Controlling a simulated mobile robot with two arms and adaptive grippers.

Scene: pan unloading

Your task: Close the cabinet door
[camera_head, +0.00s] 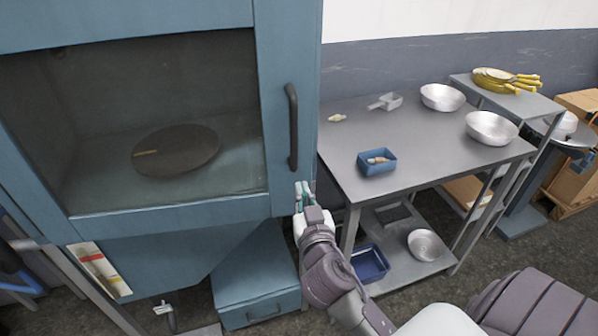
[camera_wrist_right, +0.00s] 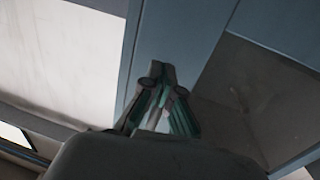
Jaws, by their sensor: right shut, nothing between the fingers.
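The blue cabinet door (camera_head: 288,60) fills the upper left of the head view, with a glass pane and a dark vertical handle (camera_head: 291,127) on its right side. It looks flush with the cabinet front, but I cannot tell whether it is fully closed. A dark round pan (camera_head: 176,150) lies behind the glass. My right gripper (camera_head: 304,190) is shut and empty, at the door's lower right corner, below the handle. The right wrist view shows its fingertips (camera_wrist_right: 162,70) together against or very near the blue door frame (camera_wrist_right: 172,35); contact is unclear. My left gripper is not in view.
A grey metal table (camera_head: 420,140) stands right of the cabinet, holding metal bowls (camera_head: 443,97), a scoop (camera_head: 386,101) and a small blue bin (camera_head: 376,162). A blue drawer box (camera_head: 255,275) sits below the cabinet.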

